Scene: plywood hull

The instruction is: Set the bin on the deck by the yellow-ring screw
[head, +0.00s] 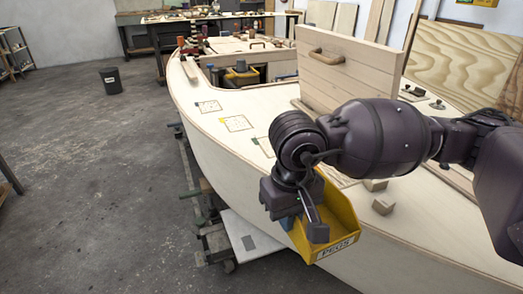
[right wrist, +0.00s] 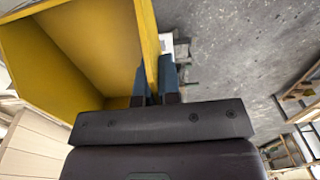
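The yellow bin (head: 338,213), labelled PEGS, hangs at the near side of the hull, beside the deck edge. My right gripper (head: 302,222) is at its left wall. In the right wrist view the blue fingers (right wrist: 154,88) stand on both sides of the bin's wall (right wrist: 149,40), shut on it. The bin (right wrist: 85,45) looks empty in the part that shows. On the pale deck (head: 225,92) is a drawn square with a small yellow mark (head: 237,123); a screw there is too small to make out. My left gripper is not in view.
Other drawn squares lie on the deck, one farther off (head: 208,106) and one nearer (head: 265,146), partly behind my arm. A planked panel with a handle (head: 345,72) stands upright behind.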

